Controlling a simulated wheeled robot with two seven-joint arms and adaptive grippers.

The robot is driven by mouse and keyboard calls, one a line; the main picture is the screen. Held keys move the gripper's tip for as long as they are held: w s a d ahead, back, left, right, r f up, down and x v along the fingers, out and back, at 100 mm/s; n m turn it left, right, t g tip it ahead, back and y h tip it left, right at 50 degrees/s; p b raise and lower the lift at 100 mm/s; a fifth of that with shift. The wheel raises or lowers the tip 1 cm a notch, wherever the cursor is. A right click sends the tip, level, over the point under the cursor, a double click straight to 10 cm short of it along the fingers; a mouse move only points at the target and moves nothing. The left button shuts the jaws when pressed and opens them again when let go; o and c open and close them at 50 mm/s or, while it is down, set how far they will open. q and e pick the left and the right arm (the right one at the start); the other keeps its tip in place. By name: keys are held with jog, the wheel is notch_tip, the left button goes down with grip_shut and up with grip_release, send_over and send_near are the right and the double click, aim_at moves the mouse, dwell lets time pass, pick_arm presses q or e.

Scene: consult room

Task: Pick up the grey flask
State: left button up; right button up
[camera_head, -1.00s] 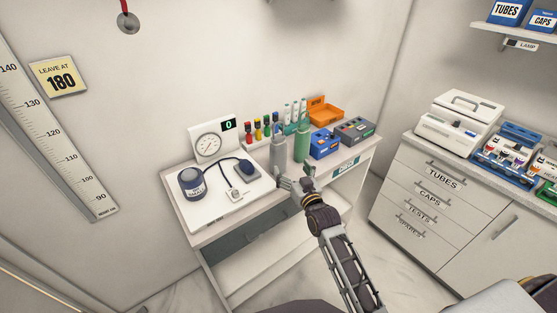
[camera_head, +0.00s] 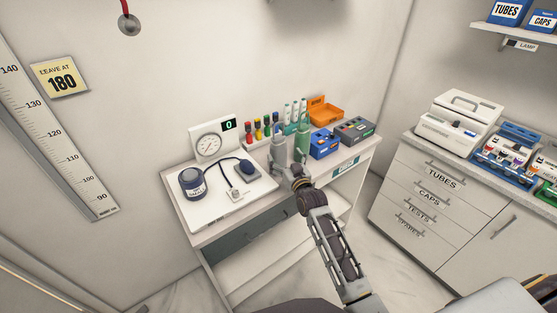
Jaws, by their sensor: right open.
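The grey flask (camera_head: 279,142) stands upright on the white table, right of the blood pressure set. My right gripper (camera_head: 283,166) is open at the flask's lower part, with its fingers at or beside the flask body. The gripper hides the flask's base, and I cannot tell whether the fingers touch it. A green flask (camera_head: 301,140) stands close by on the right. My left gripper is not in view.
The white table (camera_head: 200,238) also bears a gauge (camera_head: 209,147), a dark blue cuff (camera_head: 192,182), several coloured-cap tubes behind, a blue box (camera_head: 325,143), an orange bin (camera_head: 326,112) and a grey box (camera_head: 355,130). A drawer cabinet (camera_head: 425,215) stands at right.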

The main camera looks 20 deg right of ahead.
aim_at(281, 154)
jog(key=shift+w, duration=0.1)
dwell(0.3)
jog(key=shift+w+a+p, duration=0.15)
jog(key=shift+w+p, duration=0.1)
jog(key=shift+w, duration=0.5)
jog(key=shift+w+a+p, duration=0.15)
jog(key=shift+w+p, duration=0.05)
jog(key=shift+w, duration=1.5)
jog(key=c, duration=1.3)
jog(key=shift+o, duration=0.2)
jog(key=shift+r+b, duration=0.3)
jog(key=shift+r, duration=4.7)
